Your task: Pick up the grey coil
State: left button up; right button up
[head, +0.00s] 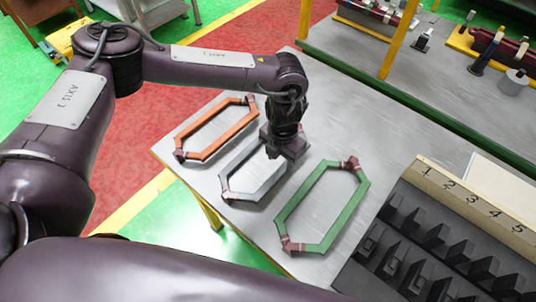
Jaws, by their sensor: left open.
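The grey coil (233,180) is a long six-sided loop lying on the metal table (195,183), between an orange coil and a green coil. My left gripper (285,150) points down over the grey coil's upper right end and hides that part of it. The jaws are open; their tips are partly hidden, and I cannot tell whether they touch the coil. My right gripper is not in view.
The orange coil (237,137) lies to the left of the grey one and the green coil (354,204) to the right, both close by. A dark slotted stator block (410,270) with a numbered strip (470,205) stands at the lower right. A workbench (440,110) runs behind.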

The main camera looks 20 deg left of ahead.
aim_at(281, 170)
pick_arm(q)
jog(key=shift+s+a+f, duration=0.1)
jog(key=shift+f, duration=0.25)
jog(key=f+p, duration=0.1)
jog(key=f, duration=0.1)
jog(key=f+p, duration=0.1)
jog(key=f, duration=0.1)
jog(key=f+p, duration=0.1)
jog(key=f, duration=0.1)
jog(key=shift+d+f, duration=0.1)
jog(key=shift+d, duration=0.15)
jog(key=shift+f, duration=0.2)
grip_shut()
jog(key=shift+w, duration=0.2)
